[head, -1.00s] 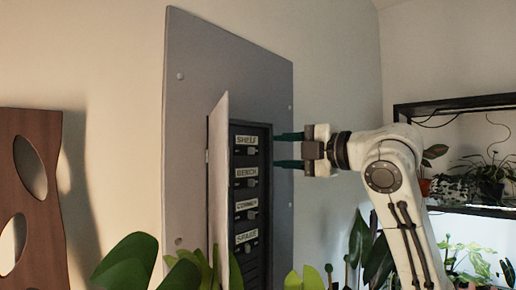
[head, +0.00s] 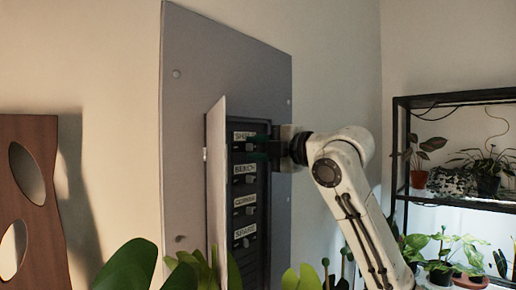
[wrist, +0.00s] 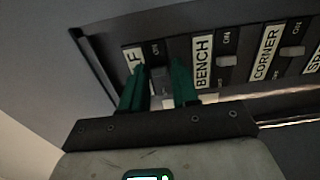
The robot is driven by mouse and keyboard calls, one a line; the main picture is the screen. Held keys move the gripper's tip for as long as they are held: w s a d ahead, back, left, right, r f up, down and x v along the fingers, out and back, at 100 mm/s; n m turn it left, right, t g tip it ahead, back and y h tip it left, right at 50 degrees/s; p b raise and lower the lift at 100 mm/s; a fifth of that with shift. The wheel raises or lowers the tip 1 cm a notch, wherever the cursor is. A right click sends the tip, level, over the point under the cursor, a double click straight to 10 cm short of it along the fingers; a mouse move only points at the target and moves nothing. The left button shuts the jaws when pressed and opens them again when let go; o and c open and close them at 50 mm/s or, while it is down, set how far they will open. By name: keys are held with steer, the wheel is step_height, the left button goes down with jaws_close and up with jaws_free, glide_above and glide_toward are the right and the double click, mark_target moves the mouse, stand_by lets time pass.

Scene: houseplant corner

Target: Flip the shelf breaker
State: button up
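The breaker box (head: 262,262) is set in a grey wall panel, with its narrow door (head: 217,185) swung open on the left. The shelf breaker is the top one; its label (head: 243,136) is partly covered by my gripper (head: 262,147). In the wrist view my two green fingers (wrist: 158,68) are apart and straddle the grey shelf switch (wrist: 160,78), one on each side. I cannot tell whether they touch it. The left finger hides part of the SHELF label (wrist: 135,57), and the switch's OFF side is hidden.
Leaves (head: 130,265) rise in front below the box. A wooden board with holes (head: 45,165) stands left; a black plant shelf (head: 450,198) stands right.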

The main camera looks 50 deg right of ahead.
jaws_close()
steer(key=shift+a+f, duration=0.1)
steer(key=shift+a+m+h+b, duration=0.3)
steer(key=shift+m+h+b, duration=0.3)
steer(key=shift+h+b, duration=0.25)
steer(key=shift+a+m+g+h+b, duration=0.25)
steer(key=shift+m+h, duration=0.5)
steer(key=shift+h, duration=0.45)
steer(key=shift+a+m+g+h+b, duration=0.15)
steer(key=shift+m+h+b, duration=0.2)
steer(key=shift+m+h, duration=0.6)
steer(key=shift+h, duration=0.4)
steer(key=shift+o, duration=1.7)
jaws_free()
steer(key=shift+s, duration=0.1)
